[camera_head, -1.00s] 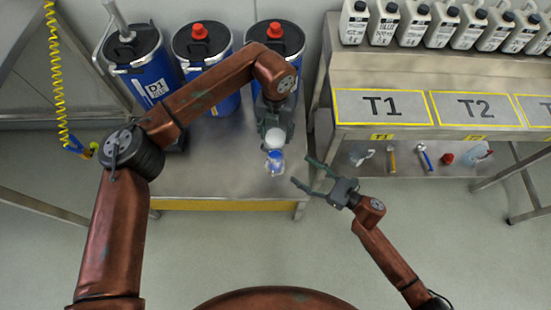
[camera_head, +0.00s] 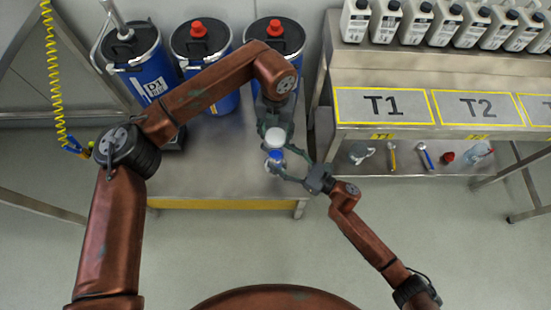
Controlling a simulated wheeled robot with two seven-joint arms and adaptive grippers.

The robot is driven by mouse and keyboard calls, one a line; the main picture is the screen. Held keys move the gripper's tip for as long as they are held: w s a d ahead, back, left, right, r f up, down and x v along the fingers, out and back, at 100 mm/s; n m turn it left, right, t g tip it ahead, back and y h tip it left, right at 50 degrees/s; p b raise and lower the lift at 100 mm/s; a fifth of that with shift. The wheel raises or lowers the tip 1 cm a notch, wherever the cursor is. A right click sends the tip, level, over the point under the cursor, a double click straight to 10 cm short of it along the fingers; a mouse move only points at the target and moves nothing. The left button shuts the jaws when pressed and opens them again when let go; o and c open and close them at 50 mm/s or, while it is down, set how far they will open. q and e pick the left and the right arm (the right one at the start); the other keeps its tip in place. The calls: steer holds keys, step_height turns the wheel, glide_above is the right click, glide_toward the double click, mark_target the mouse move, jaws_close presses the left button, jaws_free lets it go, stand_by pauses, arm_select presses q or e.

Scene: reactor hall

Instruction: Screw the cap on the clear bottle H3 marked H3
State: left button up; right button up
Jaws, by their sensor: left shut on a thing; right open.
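My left gripper (camera_head: 274,128) points down over the low steel table and is shut on a round white cap (camera_head: 275,137). The clear bottle H3 (camera_head: 275,162), with blue showing at its top, is just below the cap at the table's front right. Whether cap and bottle touch is not clear from above. My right gripper (camera_head: 285,162) is open, coming in from the right, with its fingers around the bottle's sides. The H3 marking is too small to read.
Blue drums (camera_head: 207,60) stand at the back of the low steel table (camera_head: 215,165). A higher bench (camera_head: 400,75) marked T1 and T2 holds several white jugs (camera_head: 411,20). Its lower shelf (camera_head: 405,163) holds tools. The table's left front is clear.

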arm_select(q)
steer(key=shift+w+f, duration=0.1)
steer(key=shift+f, duration=0.05)
arm_select(e)
steer(key=shift+x, duration=1.25)
arm_select(q)
steer(key=shift+w, duration=0.1)
arm_select(e)
steer(key=shift+w+f, duration=0.15)
steer(key=shift+w, duration=0.05)
arm_select(q)
steer(key=shift+f, duration=0.1)
